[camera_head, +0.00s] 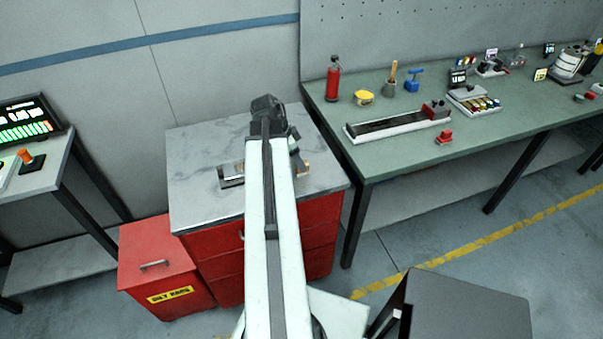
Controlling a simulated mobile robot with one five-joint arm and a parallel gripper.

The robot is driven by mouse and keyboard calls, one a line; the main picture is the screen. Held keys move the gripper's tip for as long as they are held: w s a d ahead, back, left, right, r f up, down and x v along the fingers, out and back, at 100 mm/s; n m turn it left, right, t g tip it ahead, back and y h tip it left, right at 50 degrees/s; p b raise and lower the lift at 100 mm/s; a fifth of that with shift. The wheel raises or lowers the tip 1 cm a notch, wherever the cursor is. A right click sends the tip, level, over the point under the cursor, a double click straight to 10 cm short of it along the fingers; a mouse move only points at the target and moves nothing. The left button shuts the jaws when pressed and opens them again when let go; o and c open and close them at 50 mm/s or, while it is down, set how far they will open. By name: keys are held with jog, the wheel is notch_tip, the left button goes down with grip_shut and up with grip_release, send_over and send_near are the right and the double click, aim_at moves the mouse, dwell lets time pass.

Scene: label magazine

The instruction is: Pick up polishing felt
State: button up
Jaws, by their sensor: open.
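My gripper (268,112) is at the dark far end of my arm, above the grey top of the red drawer cabinet (205,205). Its fingers are mostly hidden by the arm, and I see nothing held in it. A shallow metallic holder (231,176) lies on the cabinet top, with its middle hidden behind my arm. A small brownish-gold piece (304,167) shows just right of the arm. I cannot make out the polishing felt for certain; it may be hidden behind the arm.
A red oily-rags bin (150,240) stands left of the cabinet. The green workbench (480,135) on the right holds a red extinguisher (334,80), a long tray (400,125) and several small items. A console table (40,180) is at left. The cabinet top's left part is clear.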

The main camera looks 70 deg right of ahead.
jog(key=b+x, duration=0.3)
jog(key=x, duration=0.1)
jog(key=shift+d+f, duration=0.15)
jog(key=shift+f, duration=0.1)
jog(key=shift+r, duration=0.2)
grip_shut()
notch_tip(320, 180, up, 10)
jog(key=p, duration=1)
jog(key=shift+r+p, duration=0.15)
jog(key=shift+p, duration=0.15)
